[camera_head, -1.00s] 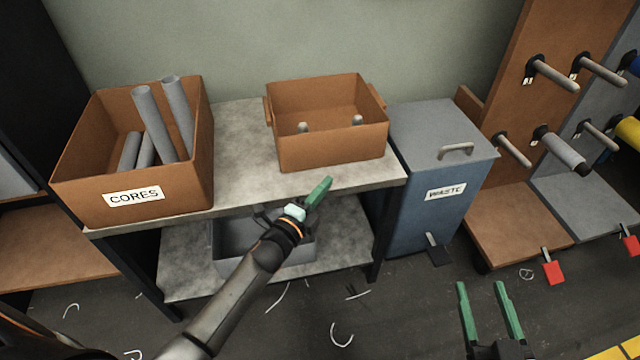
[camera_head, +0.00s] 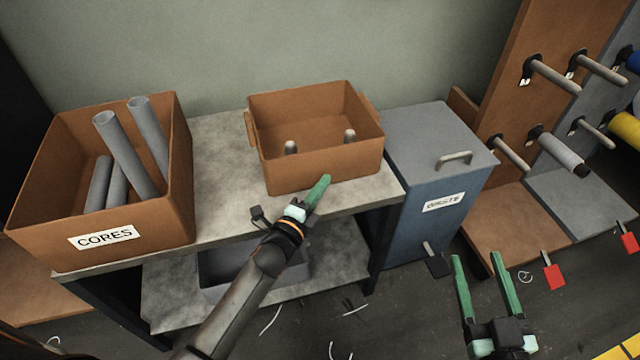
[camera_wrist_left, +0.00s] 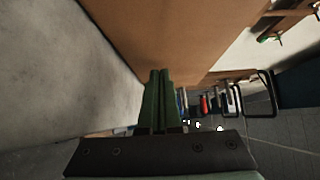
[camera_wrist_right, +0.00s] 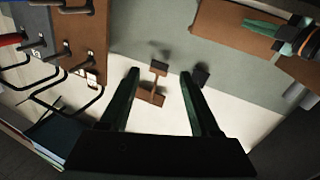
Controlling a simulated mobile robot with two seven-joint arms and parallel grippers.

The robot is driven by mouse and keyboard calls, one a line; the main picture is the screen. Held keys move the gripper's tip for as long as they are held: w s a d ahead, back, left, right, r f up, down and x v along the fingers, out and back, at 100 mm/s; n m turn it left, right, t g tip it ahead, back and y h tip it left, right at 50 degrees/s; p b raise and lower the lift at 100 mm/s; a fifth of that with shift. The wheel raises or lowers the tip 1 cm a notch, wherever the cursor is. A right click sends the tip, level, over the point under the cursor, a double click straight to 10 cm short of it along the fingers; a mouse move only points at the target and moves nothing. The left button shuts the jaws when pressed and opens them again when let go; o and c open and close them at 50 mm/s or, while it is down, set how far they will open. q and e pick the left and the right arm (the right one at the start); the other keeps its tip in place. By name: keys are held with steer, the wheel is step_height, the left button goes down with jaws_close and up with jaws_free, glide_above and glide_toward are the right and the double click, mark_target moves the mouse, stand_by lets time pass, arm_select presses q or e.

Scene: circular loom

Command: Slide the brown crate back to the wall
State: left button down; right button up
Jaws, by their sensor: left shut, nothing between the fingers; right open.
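The brown crate (camera_head: 318,170), an open box with side handles and two grey pegs showing inside, stands upright on the grey tabletop near the wall. The gap behind it is hidden by the crate. My left gripper (camera_head: 321,188) is shut and empty, its tips at the crate's lower front face. In the left wrist view, the shut fingers (camera_wrist_left: 158,100) point toward the crate's brown face (camera_wrist_left: 175,35), just above the tabletop; I cannot tell whether they touch. My right gripper (camera_head: 482,270) is open and empty over the floor, right of the table.
A larger brown box labelled CORES (camera_head: 180,170) holds grey tubes on the table's left. A blue waste bin (camera_head: 415,225) stands right of the table. A grey bin (camera_head: 212,270) sits on the lower shelf. A peg rack (camera_head: 520,120) is at right. Tabletop between the boxes is clear.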

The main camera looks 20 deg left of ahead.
stand_by(0.4)
arm_select(q)
steer(key=shift+w+a, duration=0.15)
steer(key=shift+w, duration=0.15)
steer(key=w+a, duration=0.1)
steer(key=w, duration=0.1)
steer(key=w+a+b, duration=0.1)
steer(key=w, duration=0.1)
steer(key=w+a, duration=0.1)
steer(key=a, duration=0.1)
steer(key=shift+w+f+b, duration=0.1)
steer(key=shift+w+b, duration=0.3)
steer(key=w+a, duration=0.1)
steer(key=w+a+b, duration=0.1)
steer(key=w, duration=0.1)
steer(key=shift+w+a, duration=0.1)
arm_select(e)
steer(key=s+r+n+t+y, duration=0.2)
steer(key=r+y, duration=0.1)
steer(key=r, duration=0.4)
steer(key=s+a+r+n+t+y, duration=0.1)
steer(key=s+r+n+t+y, duration=0.1)
steer(key=r, duration=0.6)
steer(key=shift+s+a+n+t+y, duration=0.25)
steer(key=shift+n+t+y, duration=0.25)
steer(key=shift+n+y, duration=0.25)
steer(key=shift+s+d, duration=0.1)
steer(key=shift+d, duration=0.05)
